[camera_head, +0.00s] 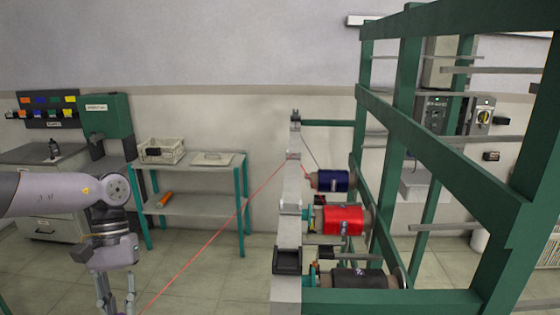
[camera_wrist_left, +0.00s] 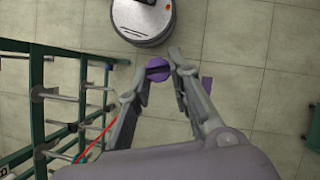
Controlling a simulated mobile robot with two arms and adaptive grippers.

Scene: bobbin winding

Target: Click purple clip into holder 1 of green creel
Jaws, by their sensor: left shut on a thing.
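The green creel (camera_head: 435,145) fills the right of the head view, with a pale upright post (camera_head: 290,215) at its left side. Which holder on the creel is number 1 I cannot tell. The purple clip (camera_wrist_left: 158,69) is between the fingertips of my left gripper (camera_wrist_left: 157,75) in the left wrist view. My left gripper (camera_head: 117,298) is low at the left in the head view, well apart from the creel, its fingertips cut off by the bottom edge. My right gripper is in neither view.
Blue (camera_head: 332,181), red (camera_head: 340,219) and black (camera_head: 355,279) bobbins are mounted on the creel beside the post. A red thread (camera_head: 220,232) slants from the post to the lower left. A round machine (camera_wrist_left: 143,20) lies beyond my left fingertips.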

